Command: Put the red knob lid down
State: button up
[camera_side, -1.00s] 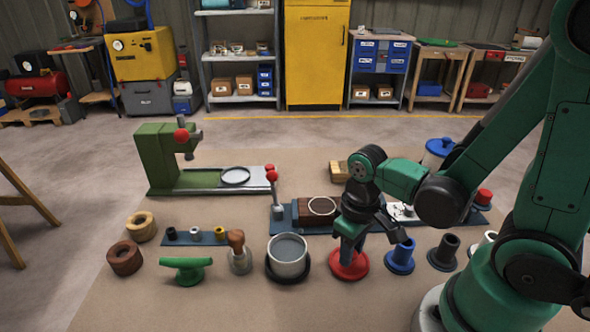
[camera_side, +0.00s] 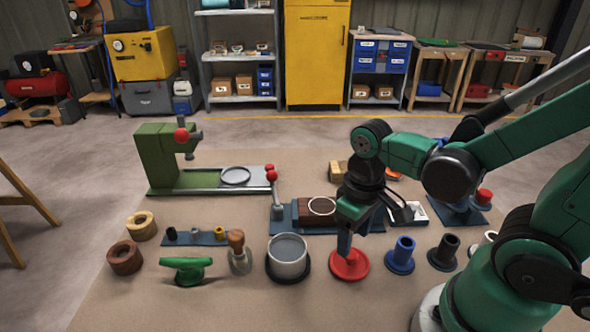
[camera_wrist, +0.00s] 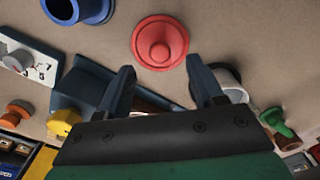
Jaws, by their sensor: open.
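The red knob lid (camera_side: 348,266) lies flat on the tan mat, knob up, between the grey pot and the blue flanged tube. In the wrist view the lid (camera_wrist: 160,42) shows whole, its round knob facing the camera, just past the fingertips and roughly centred between them. My gripper (camera_side: 345,249) points down over the lid in the side view and hides part of it. In the wrist view the two fingers of my gripper (camera_wrist: 161,66) stand apart with nothing between them. The height of the fingertips above the knob is hard to tell.
The grey pot (camera_side: 289,249) in a black ring stands close left of the lid. The blue flanged tube (camera_side: 401,254) and a black one (camera_side: 444,252) stand to the right. A fixture with a brown block (camera_side: 312,214) lies behind. The mat in front is clear.

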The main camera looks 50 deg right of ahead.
aim_at(351, 254)
notch_tip(351, 254, up, 8)
jog(key=w+t, duration=0.6)
jog(key=t, duration=0.1)
jog(key=shift+a+r, duration=0.2)
jog(key=shift+a, duration=0.15)
